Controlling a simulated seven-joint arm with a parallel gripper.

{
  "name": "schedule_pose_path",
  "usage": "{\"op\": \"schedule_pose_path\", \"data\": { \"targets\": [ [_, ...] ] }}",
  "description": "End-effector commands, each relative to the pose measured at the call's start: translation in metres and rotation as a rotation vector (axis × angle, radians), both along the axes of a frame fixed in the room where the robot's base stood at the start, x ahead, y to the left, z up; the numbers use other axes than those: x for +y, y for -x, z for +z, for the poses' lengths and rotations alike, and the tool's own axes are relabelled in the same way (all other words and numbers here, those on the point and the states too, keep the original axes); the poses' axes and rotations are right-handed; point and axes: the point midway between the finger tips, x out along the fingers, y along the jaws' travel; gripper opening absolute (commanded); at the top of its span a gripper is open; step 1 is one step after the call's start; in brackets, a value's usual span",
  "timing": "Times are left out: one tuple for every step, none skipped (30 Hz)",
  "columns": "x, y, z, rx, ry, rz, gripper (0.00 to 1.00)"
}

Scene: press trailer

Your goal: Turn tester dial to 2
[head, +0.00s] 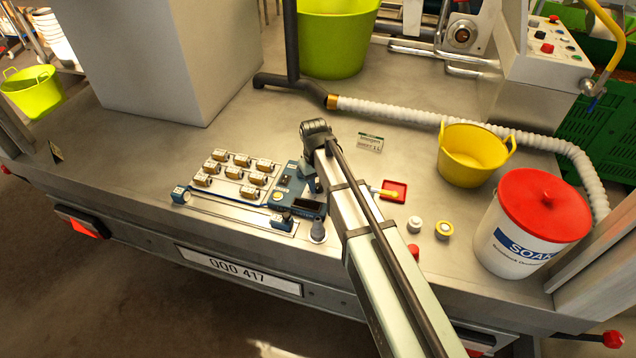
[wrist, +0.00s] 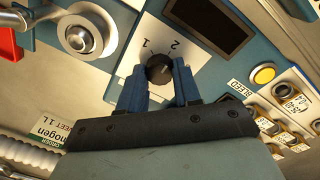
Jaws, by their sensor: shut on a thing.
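The tester (head: 308,206) is a blue panel beside rows of small labelled units on the metal bed. In the wrist view, its black dial (wrist: 159,69) sits on a white plate (wrist: 132,52) printed with 1 and 2. My gripper (wrist: 158,84) is shut on the dial, with one blue finger on each side. The numbers lie just beyond the dial, 1 to the left and 2 to the right. I cannot tell which number the dial points at. In the head view my arm hides the dial.
By the dial are a dark display (wrist: 209,20), a yellow button (wrist: 264,74) and a round metal fitting (wrist: 79,39). A red tray (head: 399,186), yellow tub (head: 470,165) and red-lidded bucket (head: 515,240) stand right of the arm. Bare metal lies left of the units.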

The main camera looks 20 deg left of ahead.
Motion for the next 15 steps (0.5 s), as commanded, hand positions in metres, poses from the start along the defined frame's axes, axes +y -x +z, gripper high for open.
{"op": "schedule_pose_path", "data": {
  "targets": [
    [-0.0001, -0.0003, 0.0003, -0.001, 0.001, -0.005, 0.02],
    [-0.0001, -0.0003, 0.0003, -0.001, 0.000, -0.007, 0.02],
    [-0.0001, -0.0003, 0.0003, -0.001, 0.000, -0.010, 0.02],
    [-0.0001, -0.0003, 0.0003, -0.001, 0.000, -0.011, 0.02],
    [-0.0001, -0.0003, 0.0003, -0.001, 0.000, -0.012, 0.02],
    [-0.0001, -0.0003, 0.0003, -0.001, 0.000, -0.013, 0.02],
    [-0.0001, -0.0003, 0.0003, -0.001, 0.000, -0.013, 0.02],
    [-0.0001, -0.0003, 0.0003, -0.001, 0.000, -0.013, 0.02],
    [-0.0001, -0.0003, 0.0003, -0.001, 0.000, -0.012, 0.02],
    [-0.0001, -0.0003, 0.0003, -0.001, 0.000, -0.012, 0.02],
    [-0.0001, -0.0003, 0.0003, -0.001, 0.000, -0.012, 0.02],
    [-0.0001, -0.0003, 0.0003, -0.001, 0.000, -0.012, 0.02],
    [-0.0001, -0.0003, 0.0003, -0.001, 0.000, -0.012, 0.02],
    [-0.0001, -0.0003, 0.0003, -0.001, 0.000, -0.012, 0.02],
    [-0.0001, -0.0003, 0.0003, -0.001, 0.000, -0.012, 0.36]
  ]
}}
